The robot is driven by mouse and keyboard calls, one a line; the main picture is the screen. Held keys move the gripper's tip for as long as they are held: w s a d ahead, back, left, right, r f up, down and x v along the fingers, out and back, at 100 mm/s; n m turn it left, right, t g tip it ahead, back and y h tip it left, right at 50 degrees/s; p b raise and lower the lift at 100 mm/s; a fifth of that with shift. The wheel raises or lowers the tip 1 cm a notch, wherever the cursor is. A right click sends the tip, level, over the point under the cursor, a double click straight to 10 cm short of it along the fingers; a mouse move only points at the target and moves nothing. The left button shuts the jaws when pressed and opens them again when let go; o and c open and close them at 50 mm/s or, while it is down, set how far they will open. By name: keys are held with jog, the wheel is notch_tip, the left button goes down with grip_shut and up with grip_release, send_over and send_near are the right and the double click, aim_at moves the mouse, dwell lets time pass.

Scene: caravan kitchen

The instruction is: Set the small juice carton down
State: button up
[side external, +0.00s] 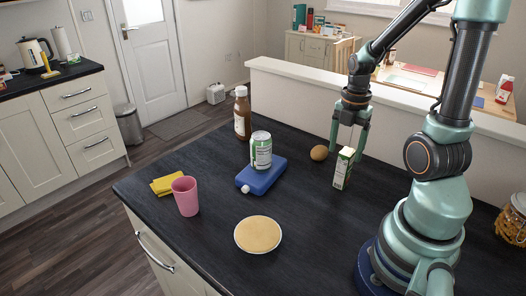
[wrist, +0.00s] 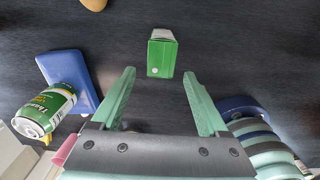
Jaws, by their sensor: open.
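The small juice carton (side external: 343,169) is green and white and stands upright on the dark counter. In the wrist view the carton (wrist: 161,58) shows its green side beyond my fingertips, roughly centred between them. My gripper (side external: 348,150) points down by the carton in the side view, and a finger reaches close to it. In the wrist view my gripper (wrist: 160,75) is open, with nothing between its two fingers. I cannot tell whether either finger touches the carton.
A brown round item (side external: 319,153) lies just left of the carton. A can (side external: 261,151) stands on a blue container (side external: 268,178), with a brown bottle (side external: 242,115) behind. A pink cup (side external: 186,196), yellow cloth (side external: 166,185) and round tan-topped dish (side external: 258,234) sit nearer. Counter between dish and carton is clear.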

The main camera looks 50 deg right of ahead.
notch_tip(320, 180, up, 4)
jog(key=shift+f, duration=0.15)
jog(key=shift+w+a+r, duration=0.15)
jog(key=shift+a+r, duration=0.05)
jog(key=shift+r, duration=0.25)
jog(key=w+a+r+m+t, duration=0.2)
jog(key=a+r+m, duration=0.2)
jog(key=a+m, duration=0.5)
jog(key=w+a+r+m+t, duration=0.3)
jog(key=a+r+m, duration=0.2)
jog(key=a+m, duration=0.3)
jog(key=shift+a+m+t, duration=0.3)
jog(key=shift+a+m, duration=0.1)
jog(key=shift+m, duration=0.1)
